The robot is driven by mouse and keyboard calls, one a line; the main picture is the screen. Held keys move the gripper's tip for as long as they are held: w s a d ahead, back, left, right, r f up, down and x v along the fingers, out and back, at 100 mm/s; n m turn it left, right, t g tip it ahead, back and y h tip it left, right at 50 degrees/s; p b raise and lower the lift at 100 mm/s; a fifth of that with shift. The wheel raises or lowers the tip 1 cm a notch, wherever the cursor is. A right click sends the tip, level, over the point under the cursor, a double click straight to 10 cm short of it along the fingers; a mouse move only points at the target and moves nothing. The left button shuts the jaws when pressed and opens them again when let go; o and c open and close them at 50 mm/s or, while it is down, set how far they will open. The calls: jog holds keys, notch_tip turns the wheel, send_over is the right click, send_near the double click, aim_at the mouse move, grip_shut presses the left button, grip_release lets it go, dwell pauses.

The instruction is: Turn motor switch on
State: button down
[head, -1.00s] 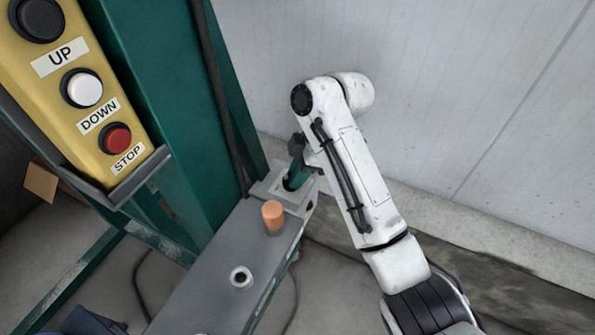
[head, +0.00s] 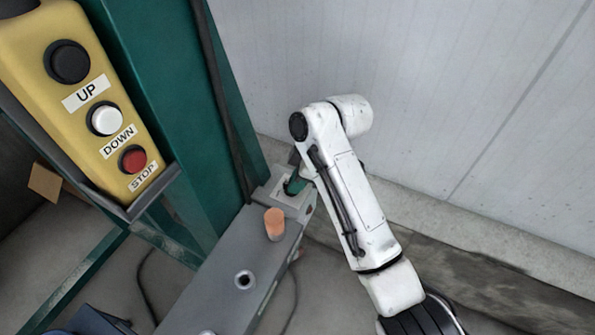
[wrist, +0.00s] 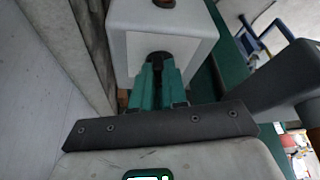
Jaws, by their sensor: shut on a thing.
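A grey box (wrist: 163,35) fills the upper middle of the wrist view, with a dark switch knob (wrist: 159,57) on its near face. My gripper (wrist: 160,64) has green fingers closed together on this knob. The fingers hide most of the knob, so I cannot tell its turned position. In the head view, my gripper (head: 295,186) is at the far end of the grey housing, partly hidden by my white arm.
An orange cylinder (head: 274,225) stands on the grey housing (head: 225,285). A yellow panel (head: 90,105) marked UP, DOWN and STOP hangs on a green post (head: 160,90) at left. A pale wall (head: 450,100) stands behind my arm. Bare floor lies below right.

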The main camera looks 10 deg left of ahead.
jog(key=m+p, duration=0.1)
jog(key=m, duration=0.1)
jog(key=m+t+p, duration=0.1)
jog(key=p, duration=0.1)
jog(key=m+t+p, duration=0.1)
jog(key=m+p, duration=0.1)
jog(key=shift+s+a+r+m+h, duration=0.1)
jog(key=shift+s+r+m+h, duration=0.15)
jog(key=shift+s+m+h, duration=0.1)
jog(key=m+t+p, duration=0.1)
jog(key=m, duration=0.1)
jog(key=m+h+p, duration=0.1)
jog(key=m+p, duration=0.1)
jog(key=m, duration=0.1)
jog(key=shift+s+a+f+t, duration=0.2)
jog(key=shift+t, duration=0.2)
jog(key=shift+m, duration=0.25)
jog(key=c, duration=1.2)
grip_release()
jog(key=shift+o, duration=0.2)
jog(key=v, duration=1)
jog(key=shift+r, duration=0.35)
jog(key=shift+s, duration=0.1)
